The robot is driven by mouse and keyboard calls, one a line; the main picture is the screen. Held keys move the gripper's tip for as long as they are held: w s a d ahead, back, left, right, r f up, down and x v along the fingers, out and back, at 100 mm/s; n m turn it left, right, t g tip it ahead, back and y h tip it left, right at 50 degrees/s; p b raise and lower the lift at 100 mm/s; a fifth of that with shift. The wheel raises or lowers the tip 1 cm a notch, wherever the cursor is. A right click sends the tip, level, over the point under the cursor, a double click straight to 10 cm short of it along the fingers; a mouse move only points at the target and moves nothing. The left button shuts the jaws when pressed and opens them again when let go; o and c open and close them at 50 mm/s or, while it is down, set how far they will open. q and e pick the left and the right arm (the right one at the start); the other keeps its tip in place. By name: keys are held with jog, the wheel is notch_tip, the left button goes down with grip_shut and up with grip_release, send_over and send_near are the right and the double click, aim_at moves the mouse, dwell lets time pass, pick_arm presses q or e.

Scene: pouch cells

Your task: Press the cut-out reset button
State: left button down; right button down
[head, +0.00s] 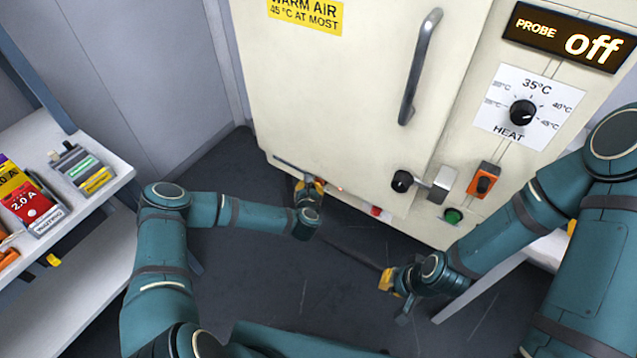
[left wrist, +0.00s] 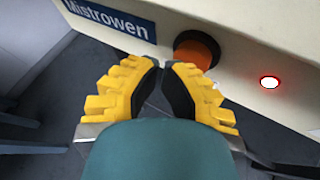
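An orange-brown round button (left wrist: 197,48) sticks out of the cream cabinet's lower front in the left wrist view, between a blue Mistrowen label (left wrist: 112,17) and a lit red-ringed lamp (left wrist: 269,82). I cannot read any marking on it. My left gripper (left wrist: 161,66) is shut and empty, its tips just left of and below the button; I cannot tell whether they touch it. In the head view my left gripper (head: 309,184) is at the cabinet's lower edge and largely covers that spot. My right gripper (head: 384,281) hangs low in front of the cabinet; its fingers are unclear.
The cabinet front also carries a black knob (head: 402,181), a green button (head: 452,216), an orange switch (head: 485,181), a red part (head: 376,211) and a heat dial (head: 523,112). The probe display (head: 570,38) reads off. A white shelf (head: 98,208) with boxes stands left.

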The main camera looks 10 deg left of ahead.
pick_arm(q)
jog(key=shift+w+d, duration=0.1)
jog(key=shift+w, duration=0.15)
jog(key=shift+s, duration=0.2)
dwell(0.5)
jog(key=shift+s+a, duration=0.35)
jog(key=shift+s, duration=0.35)
jog(key=s, duration=0.1)
jog(key=s+a+p, duration=0.1)
jog(key=s, duration=0.2)
jog(key=shift+s+a+p, duration=0.35)
dwell(0.7)
